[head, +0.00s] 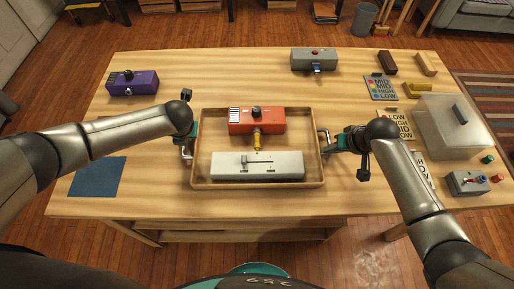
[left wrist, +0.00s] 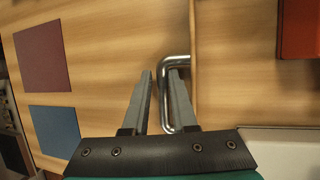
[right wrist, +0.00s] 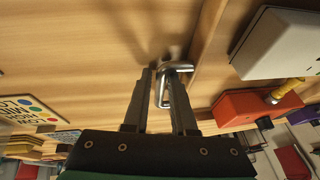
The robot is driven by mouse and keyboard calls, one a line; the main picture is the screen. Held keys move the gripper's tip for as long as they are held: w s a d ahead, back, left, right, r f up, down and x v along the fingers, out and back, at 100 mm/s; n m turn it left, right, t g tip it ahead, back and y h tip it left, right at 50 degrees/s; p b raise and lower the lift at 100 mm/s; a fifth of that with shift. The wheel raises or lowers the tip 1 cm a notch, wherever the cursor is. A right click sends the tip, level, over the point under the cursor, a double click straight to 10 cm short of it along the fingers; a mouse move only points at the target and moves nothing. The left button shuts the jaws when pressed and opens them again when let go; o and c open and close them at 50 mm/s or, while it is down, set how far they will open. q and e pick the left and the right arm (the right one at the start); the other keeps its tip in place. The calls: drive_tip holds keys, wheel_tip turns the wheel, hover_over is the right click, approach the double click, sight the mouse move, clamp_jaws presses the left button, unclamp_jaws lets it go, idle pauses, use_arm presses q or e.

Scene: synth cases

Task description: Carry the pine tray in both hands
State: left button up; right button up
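The pine tray (head: 198,170) sits level on the table with a metal handle at each end. It carries an orange-red box (head: 242,127) with a black knob and a pale grey box (head: 230,172) with a slider. My left gripper (head: 189,148) is at the left handle; in the left wrist view its fingers (left wrist: 160,75) stand apart, with the handle bar (left wrist: 167,105) between them and a gap beside it. My right gripper (head: 328,144) is at the right handle; its fingers (right wrist: 158,80) also stand apart around the bar (right wrist: 183,68).
A purple box (head: 143,83) and a blue mat (head: 97,177) lie left. A grey box (head: 313,60) stands behind the tray. Label cards (head: 381,88), a clear lidded container (head: 445,130) and a small switch box (head: 462,183) crowd the right. The table front is clear.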

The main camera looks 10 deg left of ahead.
use_arm(q)
drive_tip(key=o, duration=0.3)
use_arm(e)
drive_tip(key=o, duration=0.3)
drive_tip(key=shift+a, duration=0.1)
use_arm(q)
drive_tip(key=shift+o, duration=0.2)
drive_tip(key=shift+d, duration=0.1)
use_arm(e)
drive_tip(key=shift+o, duration=0.2)
use_arm(q)
drive_tip(key=shift+r, duration=0.15)
use_arm(e)
drive_tip(key=shift+r, duration=0.1)
use_arm(q)
drive_tip(key=v, duration=1.1)
drive_tip(key=shift+r, duration=0.4)
use_arm(e)
drive_tip(key=v, duration=1.2)
use_arm(q)
drive_tip(key=shift+s, duration=0.1)
